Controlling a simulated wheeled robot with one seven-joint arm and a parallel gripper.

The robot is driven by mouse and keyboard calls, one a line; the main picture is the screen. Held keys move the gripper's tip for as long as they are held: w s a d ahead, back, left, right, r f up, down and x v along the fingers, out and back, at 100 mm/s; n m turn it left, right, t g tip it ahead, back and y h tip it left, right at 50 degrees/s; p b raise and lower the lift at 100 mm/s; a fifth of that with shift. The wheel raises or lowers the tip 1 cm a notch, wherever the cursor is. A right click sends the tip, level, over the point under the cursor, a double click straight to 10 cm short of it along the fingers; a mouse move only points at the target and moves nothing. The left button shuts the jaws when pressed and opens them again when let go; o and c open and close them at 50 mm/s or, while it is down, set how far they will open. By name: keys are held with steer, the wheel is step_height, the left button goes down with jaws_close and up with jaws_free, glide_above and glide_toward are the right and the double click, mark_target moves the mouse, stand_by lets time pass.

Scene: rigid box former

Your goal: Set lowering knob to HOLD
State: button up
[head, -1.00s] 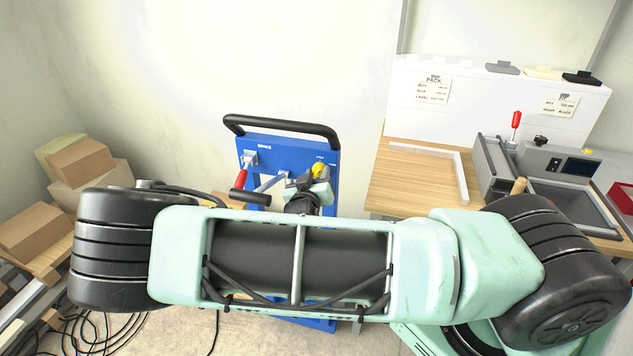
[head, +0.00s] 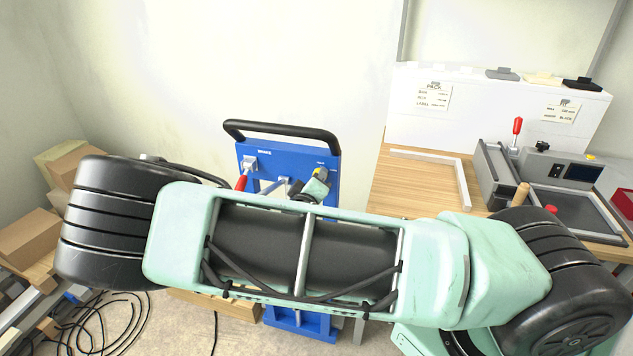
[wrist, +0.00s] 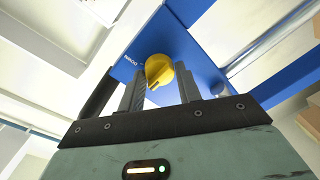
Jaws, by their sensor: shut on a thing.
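The lowering knob (wrist: 160,70) is yellow and round, with a dark slot-like mark, on the blue panel (wrist: 190,60). In the wrist view it shows between and just past the fingertips of my gripper (wrist: 161,84), which is shut on it. White lettering sits on the panel beside the knob, too small and tilted to read surely. In the head view my gripper (head: 316,184) is at the upper right of the blue panel (head: 275,152). It covers most of the knob there. The knob's exact setting cannot be told.
A black bar handle (head: 280,130) tops the blue panel. A red-handled lever (head: 242,182) is at its left. A wooden bench (head: 420,172) with a grey device (head: 555,165) stands right. Cardboard boxes (head: 28,236) and floor cables (head: 105,320) are left.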

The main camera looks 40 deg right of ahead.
stand_by(0.4)
steer(key=o, duration=1)
steer(key=shift+c, duration=0.2)
steer(key=b+v, duration=0.3)
steer(key=v, duration=1.4)
steer(key=shift+s, duration=0.15)
steer(key=shift+a+f, duration=0.1)
steer(key=shift+a, duration=0.05)
